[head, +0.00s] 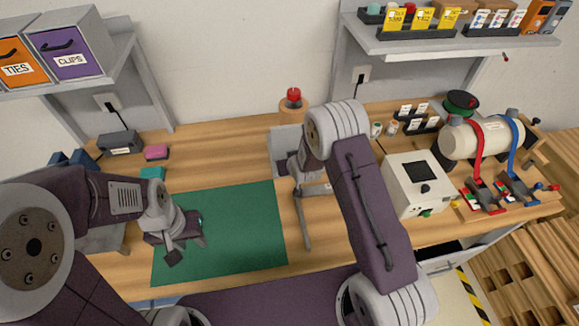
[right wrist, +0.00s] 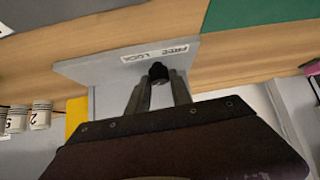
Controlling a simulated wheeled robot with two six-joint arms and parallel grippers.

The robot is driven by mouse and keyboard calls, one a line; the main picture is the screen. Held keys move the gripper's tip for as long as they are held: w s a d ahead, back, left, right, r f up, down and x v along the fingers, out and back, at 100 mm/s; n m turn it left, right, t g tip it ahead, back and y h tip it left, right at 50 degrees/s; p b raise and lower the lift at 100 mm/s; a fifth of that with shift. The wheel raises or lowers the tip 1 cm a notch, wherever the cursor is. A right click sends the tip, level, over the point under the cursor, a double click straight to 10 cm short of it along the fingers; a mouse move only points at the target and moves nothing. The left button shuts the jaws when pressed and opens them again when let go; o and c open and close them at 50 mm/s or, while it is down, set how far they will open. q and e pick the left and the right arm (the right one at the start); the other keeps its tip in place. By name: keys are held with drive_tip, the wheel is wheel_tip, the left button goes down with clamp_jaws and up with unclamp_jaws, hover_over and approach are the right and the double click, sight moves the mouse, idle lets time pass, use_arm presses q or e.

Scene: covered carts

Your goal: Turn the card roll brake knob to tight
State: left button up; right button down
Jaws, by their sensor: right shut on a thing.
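A black knob (right wrist: 158,71) stands on a light grey panel (right wrist: 92,72) in the right wrist view. Beside it a white label (right wrist: 160,52) reads FREE LOCK, upside down. My right gripper (right wrist: 158,88) is shut on this knob, one finger on each side. The fingers hide part of the knob, and I see no pointer on it. No roll of card is clear to me there. My left gripper (head: 187,246) is over the green mat, its fingers apart and empty.
The green mat (head: 245,225) lies left of the stand. A cream box (head: 408,178) and a cream cylinder (head: 485,138) with red and blue straps stand to the right. A red button (head: 294,95) is behind. Shelves hang at both upper sides.

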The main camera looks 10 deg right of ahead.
drive_tip(key=shift+a+r+m+h+p, duration=0.1)
drive_tip(key=shift+a+m+h+p, duration=0.15)
drive_tip(key=shift+m+h+p, duration=0.4)
drive_tip(key=m+h+p, duration=0.1)
drive_tip(key=m+p, duration=0.1)
drive_tip(key=m+h+p, duration=0.2)
drive_tip(key=shift+a+r+g, duration=0.15)
drive_tip(key=shift+g, duration=0.25)
drive_tip(key=shift+w+m+h+p, duration=0.1)
drive_tip(key=shift+m+h+p, duration=0.45)
drive_tip(key=shift+m, duration=0.4)
drive_tip(key=shift+w+a+f+m+g+h, duration=0.15)
drive_tip(key=shift+m+g+h, duration=0.25)
drive_tip(key=shift+m, duration=0.2)
drive_tip(key=shift+s+f+m+g+h, duration=0.15)
drive_tip(key=shift+m+g+h, duration=0.25)
drive_tip(key=shift+m, duration=0.2)
drive_tip(key=shift+w+m+g+h+b, duration=0.15)
drive_tip(key=shift+m+g+h+b, duration=0.35)
drive_tip(key=shift+m, duration=0.7)
drive_tip(key=shift+w+r+g, duration=0.1)
drive_tip(key=shift+r+g, duration=0.05)
drive_tip(key=shift+g, duration=0.15)
drive_tip(key=c, duration=1.4)
unclamp_jaws()
drive_tip(key=shift+c, duration=0.2)
drive_tip(key=shift+b, duration=0.3)
